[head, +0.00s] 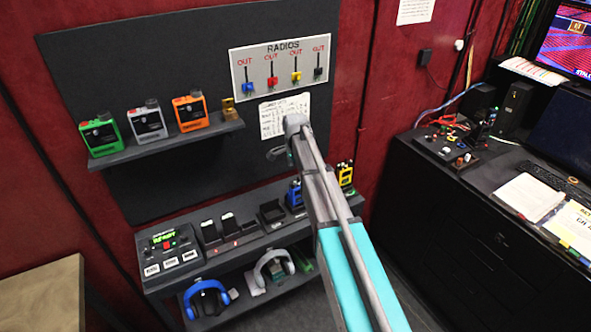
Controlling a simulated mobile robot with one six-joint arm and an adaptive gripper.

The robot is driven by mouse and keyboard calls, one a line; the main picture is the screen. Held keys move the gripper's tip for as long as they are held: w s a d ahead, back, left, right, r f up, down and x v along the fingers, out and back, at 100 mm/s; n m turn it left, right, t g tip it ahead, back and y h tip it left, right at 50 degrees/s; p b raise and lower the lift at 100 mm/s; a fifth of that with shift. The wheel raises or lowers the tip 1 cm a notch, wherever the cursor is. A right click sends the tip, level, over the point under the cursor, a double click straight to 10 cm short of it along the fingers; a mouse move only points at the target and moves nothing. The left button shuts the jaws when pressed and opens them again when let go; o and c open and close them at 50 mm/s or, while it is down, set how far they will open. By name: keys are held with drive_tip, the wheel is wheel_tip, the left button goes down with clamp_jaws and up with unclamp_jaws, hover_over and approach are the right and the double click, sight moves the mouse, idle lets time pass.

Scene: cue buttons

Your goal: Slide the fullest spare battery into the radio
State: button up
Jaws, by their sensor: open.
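My arm reaches up from the lower right towards the wall board. The dark tip of my gripper (277,153) seems to show just left of the arm's end, in front of the board; it holds nothing that I can see. Three boxy handheld units stand on the upper shelf: a green one (100,135), a grey one (147,122) and an orange one (190,111). A blue radio-like unit (295,193) and a yellow one (345,175) stand on the lower bench, either side of my arm. I cannot tell which things are spare batteries, nor any charge level.
A box with a green display (165,239) and black cradles (220,230) sit on the bench (190,272). Blue headphones (206,298) and white ones (273,268) are below. A RADIOS panel (283,70) hangs above. A black desk (450,220) stands right.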

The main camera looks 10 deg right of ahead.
drive_tip(key=shift+s+d+f+g+b, duration=0.1)
drive_tip(key=shift+s+f+g+b, duration=0.2)
drive_tip(key=shift+f+b, duration=0.25)
drive_tip(key=shift+w+f+t, duration=0.2)
drive_tip(key=shift+w+t, duration=0.2)
drive_tip(key=shift+t, duration=0.1)
wheel_tip(320, 180, up, 11)
drive_tip(key=s+p, duration=0.2)
drive_tip(key=p, duration=0.9)
drive_tip(key=shift+a, duration=0.45)
drive_tip(key=shift+f, duration=0.1)
